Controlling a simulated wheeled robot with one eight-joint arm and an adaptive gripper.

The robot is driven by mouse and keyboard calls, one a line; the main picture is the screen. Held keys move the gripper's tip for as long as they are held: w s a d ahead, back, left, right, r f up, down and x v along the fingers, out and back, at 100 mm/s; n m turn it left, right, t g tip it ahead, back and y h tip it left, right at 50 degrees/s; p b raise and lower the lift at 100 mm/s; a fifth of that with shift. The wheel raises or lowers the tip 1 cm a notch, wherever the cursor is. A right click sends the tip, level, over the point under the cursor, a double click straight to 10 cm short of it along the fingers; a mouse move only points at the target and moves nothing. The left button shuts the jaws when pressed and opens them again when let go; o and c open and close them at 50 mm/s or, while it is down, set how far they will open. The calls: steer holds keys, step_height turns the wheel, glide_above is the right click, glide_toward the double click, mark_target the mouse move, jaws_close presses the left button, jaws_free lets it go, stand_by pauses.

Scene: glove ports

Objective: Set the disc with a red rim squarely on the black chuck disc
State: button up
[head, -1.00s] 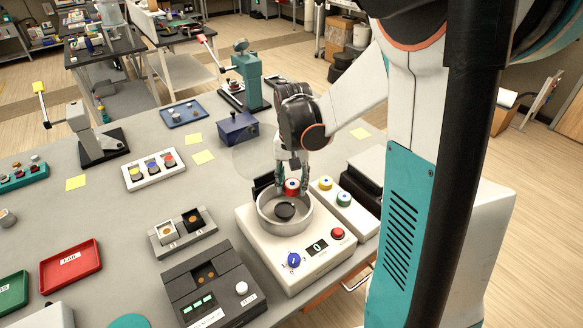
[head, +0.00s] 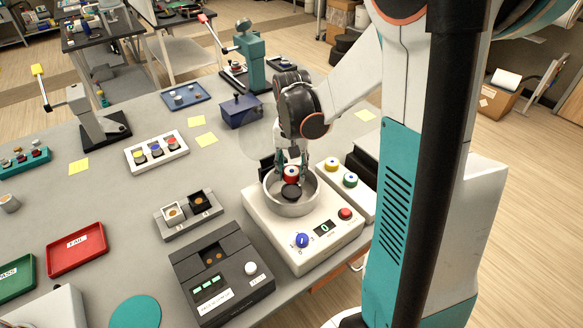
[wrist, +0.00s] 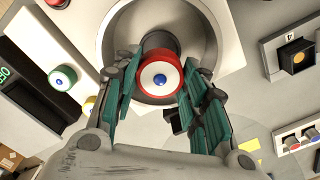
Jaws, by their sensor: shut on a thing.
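The disc with a red rim (head: 291,173) has a white top with a blue dot at its middle. It also shows in the wrist view (wrist: 160,82). My gripper (head: 291,165) points down and is shut on this disc, its teal fingers on either side of the rim in the wrist view (wrist: 160,88). The black chuck disc (head: 291,192) lies inside a round metal bowl (head: 309,206) on a white machine. In the wrist view the chuck (wrist: 155,40) shows partly behind the held disc, offset toward the top. I cannot tell the gap between them.
The white machine has a blue knob (head: 302,240), a display and a red button (head: 345,213). The bowl's wall surrounds the fingers closely. A white holder with yellow-topped and green-rimmed discs (head: 350,180) stands to the right. A dark grey box (head: 222,271) stands to the front left.

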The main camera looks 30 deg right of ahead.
steer(key=b, duration=0.3)
glide_above(292, 191)
steer(key=shift+w+f, duration=0.1)
steer(key=shift+f, duration=1.95)
steer(key=shift+f+b, duration=0.8)
steer(key=shift+b, duration=0.1)
steer(key=o, duration=1.2)
steer(key=shift+o, duration=0.2)
step_height(292, 191, up, 12)
steer(key=shift+a, duration=0.1)
